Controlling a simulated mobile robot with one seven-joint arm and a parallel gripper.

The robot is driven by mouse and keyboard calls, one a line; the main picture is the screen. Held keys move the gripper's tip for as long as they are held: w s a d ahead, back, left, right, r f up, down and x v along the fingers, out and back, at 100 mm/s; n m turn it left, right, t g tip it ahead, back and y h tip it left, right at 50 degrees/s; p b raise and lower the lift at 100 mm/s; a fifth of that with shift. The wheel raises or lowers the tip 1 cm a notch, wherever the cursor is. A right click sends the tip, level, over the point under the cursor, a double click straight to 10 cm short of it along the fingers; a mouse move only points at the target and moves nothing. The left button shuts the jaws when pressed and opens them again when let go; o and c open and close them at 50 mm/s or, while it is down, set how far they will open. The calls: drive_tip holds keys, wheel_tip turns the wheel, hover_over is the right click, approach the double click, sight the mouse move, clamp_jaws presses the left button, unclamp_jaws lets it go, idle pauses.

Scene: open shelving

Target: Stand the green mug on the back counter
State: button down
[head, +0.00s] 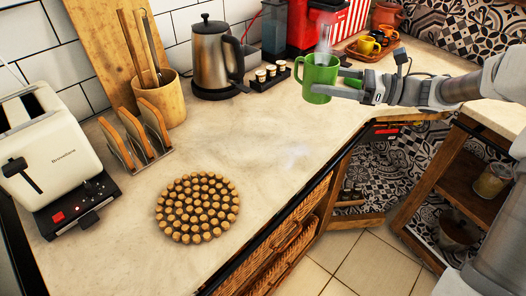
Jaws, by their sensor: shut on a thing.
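The green mug (319,76) is in the upper middle of the head view, upright, with its handle toward the left. My gripper (349,84) comes from the right and is shut on the mug's right side. The mug appears in front of or over the back part of the counter (285,130); I cannot tell whether its base touches the surface. The mug hides part of the things behind it.
A kettle (211,58) and a small rack of cups (264,78) stand left of the mug. A red machine (305,25) and a wooden tray (366,54) are behind. A cork trivet (197,208), toast rack (134,140) and toaster (52,150) lie nearer. The counter's middle is clear.

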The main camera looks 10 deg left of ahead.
drive_tip(key=s+a+f, duration=0.2)
drive_tip(key=a, duration=0.1)
drive_tip(key=s+a+f+b, duration=0.1)
drive_tip(key=s+a+f, duration=0.1)
drive_tip(key=a, duration=0.1)
drive_tip(key=s+a+f+b, duration=0.1)
drive_tip(key=s+a+f, duration=0.2)
drive_tip(key=shift+a, duration=0.2)
drive_tip(key=shift+f+b, duration=0.75)
drive_tip(key=shift+f, duration=1.3)
unclamp_jaws()
drive_tip(key=d, duration=0.4)
drive_tip(key=d+p, duration=0.1)
drive_tip(key=d, duration=0.7)
drive_tip(key=shift+s+p, duration=0.35)
drive_tip(key=shift+w, duration=0.1)
